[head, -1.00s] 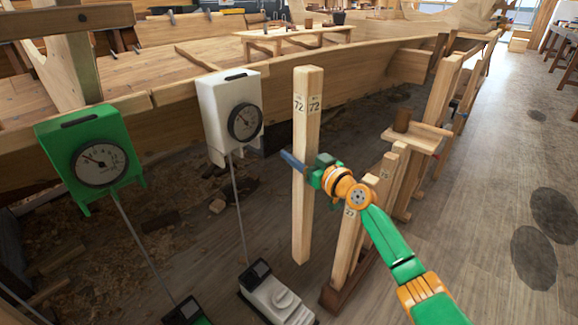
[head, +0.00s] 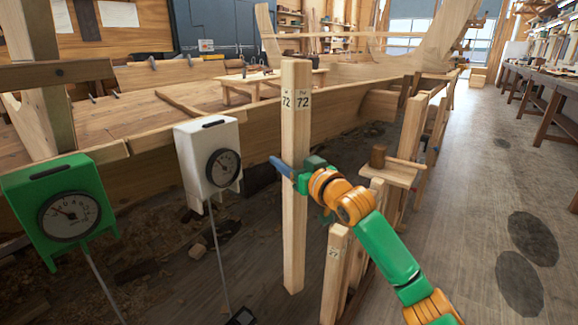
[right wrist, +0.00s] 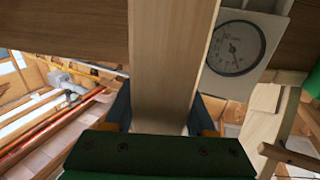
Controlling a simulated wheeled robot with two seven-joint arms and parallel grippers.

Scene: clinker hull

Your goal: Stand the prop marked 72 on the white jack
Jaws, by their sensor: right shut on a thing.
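The prop marked 72 (head: 295,130) is a tall square wooden post, upright in the middle of the head view. My right gripper (head: 295,178) is shut on it around mid-height. In the right wrist view the prop (right wrist: 170,60) runs up between the fingers. The white gauge box (head: 207,160) with a round dial stands left of the prop on a thin rod. It also shows in the right wrist view (right wrist: 245,45). The white jack's body is below the frame; only a dark piece (head: 242,316) at the rod's foot shows. My left gripper is not in view.
A green gauge box (head: 62,210) stands at the far left. Other props (head: 335,265), one marked 27, stand in a rack right of the held prop. A small shelf with a mallet (head: 378,157) is behind them. The wooden hull (head: 150,170) lies behind; open floor is at right.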

